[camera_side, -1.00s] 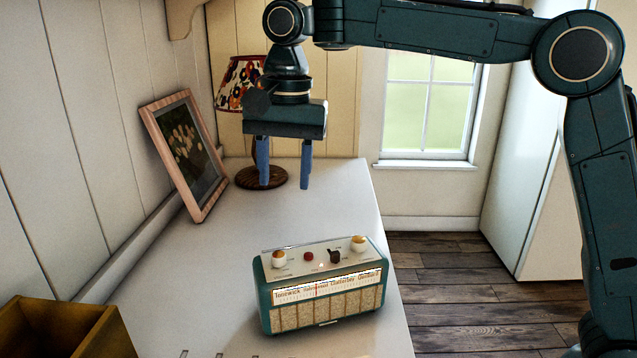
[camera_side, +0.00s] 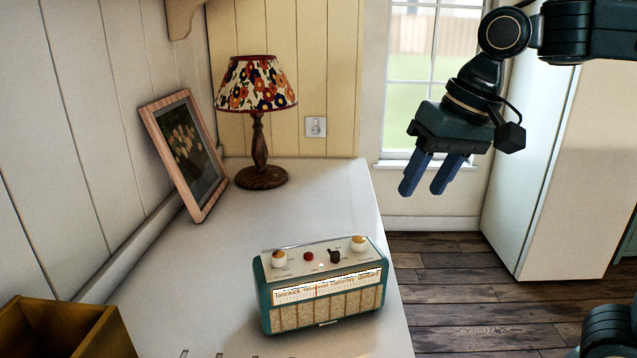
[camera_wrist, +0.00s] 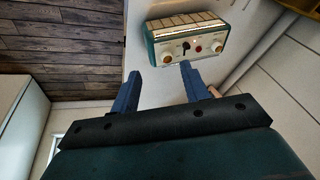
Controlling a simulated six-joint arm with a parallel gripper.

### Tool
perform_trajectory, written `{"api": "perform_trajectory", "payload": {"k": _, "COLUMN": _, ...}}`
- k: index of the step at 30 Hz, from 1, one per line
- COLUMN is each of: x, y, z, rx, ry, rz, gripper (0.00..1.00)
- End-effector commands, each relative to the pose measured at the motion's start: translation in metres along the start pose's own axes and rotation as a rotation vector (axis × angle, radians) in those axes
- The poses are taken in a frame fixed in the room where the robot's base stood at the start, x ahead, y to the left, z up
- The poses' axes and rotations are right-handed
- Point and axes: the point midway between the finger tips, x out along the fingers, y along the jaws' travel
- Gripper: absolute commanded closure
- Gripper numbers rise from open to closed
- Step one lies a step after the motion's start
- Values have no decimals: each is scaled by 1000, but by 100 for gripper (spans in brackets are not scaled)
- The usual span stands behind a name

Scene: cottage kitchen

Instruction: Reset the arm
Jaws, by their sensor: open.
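My gripper (camera_side: 424,188) is open and empty, with its two blue fingers apart and tilted downward. In the side view it hangs in the air right of the counter's far end, in front of the window. The fingers also show in the wrist view (camera_wrist: 156,80), pointing toward the radio from a distance. The teal radio (camera_side: 322,291) stands on the white counter (camera_side: 215,265), well below and left of my gripper. It shows upside down in the wrist view (camera_wrist: 187,40), apart from the fingers.
A lamp with a flowered shade (camera_side: 256,84) stands at the counter's far end. A framed picture (camera_side: 187,150) leans on the left wall. A yellow-brown box (camera_side: 65,330) is at front left. A white cabinet or fridge (camera_side: 550,150) stands right. The floor (camera_side: 470,290) is clear.

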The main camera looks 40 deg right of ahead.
Motion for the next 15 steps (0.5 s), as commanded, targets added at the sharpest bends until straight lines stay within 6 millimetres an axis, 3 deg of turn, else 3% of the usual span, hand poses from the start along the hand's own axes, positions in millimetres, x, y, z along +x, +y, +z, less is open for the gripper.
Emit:
{"api": "perform_trajectory", "payload": {"k": 9, "x": 12, "y": 54, "z": 57, "rx": -189, "ry": 107, "rz": 12, "gripper": 54}}
{"api": "perform_trajectory", "payload": {"k": 15, "x": 25, "y": 78, "z": 85, "rx": -292, "ry": 160, "rz": 35, "gripper": 54}}
